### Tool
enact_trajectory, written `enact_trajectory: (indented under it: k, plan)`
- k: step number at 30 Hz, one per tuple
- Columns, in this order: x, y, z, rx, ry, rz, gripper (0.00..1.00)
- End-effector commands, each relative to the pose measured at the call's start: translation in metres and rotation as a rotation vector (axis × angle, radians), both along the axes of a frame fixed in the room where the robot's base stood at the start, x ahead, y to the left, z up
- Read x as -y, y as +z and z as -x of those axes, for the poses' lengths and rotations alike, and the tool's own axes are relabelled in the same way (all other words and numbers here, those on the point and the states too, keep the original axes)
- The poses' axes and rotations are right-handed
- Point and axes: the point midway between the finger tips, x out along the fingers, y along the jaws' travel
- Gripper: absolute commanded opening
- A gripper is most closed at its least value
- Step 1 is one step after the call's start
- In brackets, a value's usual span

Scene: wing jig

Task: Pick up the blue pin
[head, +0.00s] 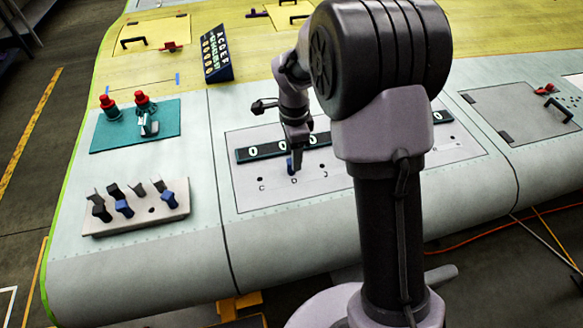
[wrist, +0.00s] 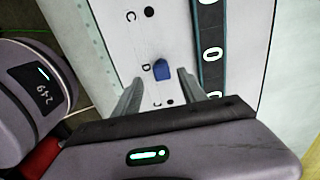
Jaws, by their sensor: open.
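A blue pin (wrist: 162,69) stands in the pale lettered panel (wrist: 140,40), beside the letter D. It shows in the head view as a small blue bit (head: 290,167) below my gripper (head: 296,155). In the wrist view my gripper (wrist: 160,78) is open, with one finger on each side of the pin and a gap on both sides. I see no contact. The pin's lower part is hidden. Other blue-and-black pins (head: 122,207) sit in a grey block (head: 105,225) at the left.
A dark strip (head: 243,156) with white round marks runs behind the pin. Free holes by C and J flank it. A teal mat (head: 165,130) with red-topped items lies to the left. A lettered blue board (head: 216,62) stands behind. My arm hides the panel's middle right.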

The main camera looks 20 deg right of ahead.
Motion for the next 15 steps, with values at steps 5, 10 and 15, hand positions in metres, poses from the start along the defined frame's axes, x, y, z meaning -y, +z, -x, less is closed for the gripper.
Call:
enact_trajectory:
  k: [5, 10, 15]
  plan:
    - [-0.004, -0.033, 0.0, -0.001, 0.001, 0.001, 0.49]
    - [-0.005, -0.036, -0.001, 0.0, 0.001, 0.0, 0.49]
    - [-0.005, -0.036, -0.001, 0.0, 0.001, 0.0, 0.31]
